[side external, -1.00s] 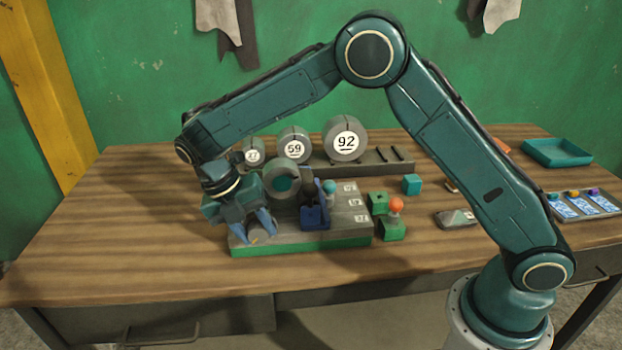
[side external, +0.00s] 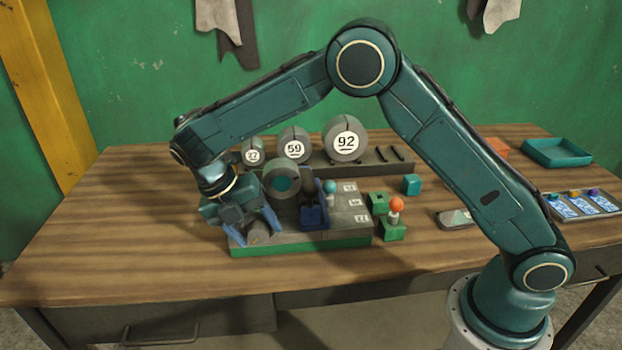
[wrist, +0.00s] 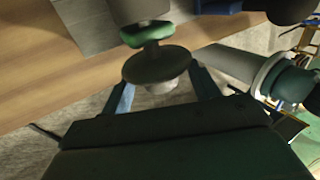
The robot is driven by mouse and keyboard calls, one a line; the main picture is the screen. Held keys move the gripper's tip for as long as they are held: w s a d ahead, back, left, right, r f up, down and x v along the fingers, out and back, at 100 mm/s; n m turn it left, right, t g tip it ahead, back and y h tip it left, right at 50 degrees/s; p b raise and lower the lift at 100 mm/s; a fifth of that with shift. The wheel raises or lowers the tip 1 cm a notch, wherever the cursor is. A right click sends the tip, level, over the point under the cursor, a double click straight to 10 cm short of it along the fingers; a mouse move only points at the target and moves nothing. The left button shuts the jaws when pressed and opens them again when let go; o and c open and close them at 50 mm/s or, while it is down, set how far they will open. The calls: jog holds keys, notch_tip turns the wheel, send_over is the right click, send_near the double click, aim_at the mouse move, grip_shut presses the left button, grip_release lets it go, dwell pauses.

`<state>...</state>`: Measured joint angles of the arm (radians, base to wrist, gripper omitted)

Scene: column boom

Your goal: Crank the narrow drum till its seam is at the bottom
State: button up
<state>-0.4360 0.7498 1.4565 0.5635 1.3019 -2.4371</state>
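A grey drum with a teal centre (side external: 283,181) is mounted on the grey machine block with a green edge (side external: 345,241). I cannot make out its seam. A short grey cylinder (side external: 257,237) shows at the block's front left, just by my fingers. My gripper (side external: 256,227) is open. In the wrist view, a grey round disc (wrist: 157,66) with a green band (wrist: 147,33) behind it lies between my parted fingers (wrist: 163,92), with gaps beside it.
A blue bracket (side external: 313,215) and a teal ball knob (side external: 330,187) stand right of the mounted drum. A teal tray (side external: 557,153) is at the back right. The table's left is clear.

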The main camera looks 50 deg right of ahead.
jog(key=shift+s+d+t+y, duration=0.1)
jog(key=shift+t+y, duration=0.5)
dwell(0.3)
jog(key=shift+s+d+r+t+y, duration=0.1)
jog(key=shift+s+t+y, duration=0.05)
jog(key=shift+t+y, duration=0.65)
jog(key=shift+s+d+t+y, duration=0.1)
jog(key=shift+t+y, duration=0.7)
notch_tip(320, 180, up, 13)
jog(key=s+d+r+m+t, duration=0.1)
jog(key=s+d+r+m, duration=0.1)
jog(key=s+m, duration=0.4)
jog(key=s+d+r+m+t, duration=0.1)
jog(key=s+d+r+m, duration=0.1)
jog(key=s+d+m, duration=0.3)
jog(key=s+d+r+m+t, duration=0.1)
jog(key=s+d+m, duration=0.3)
jog(key=s+m, duration=0.4)
jog(key=shift+r+m+t, duration=0.3)
jog(key=shift+r+m, duration=0.3)
jog(key=shift+r, duration=0.15)
jog(key=shift+s+d, duration=0.1)
jog(key=shift+s, duration=0.05)
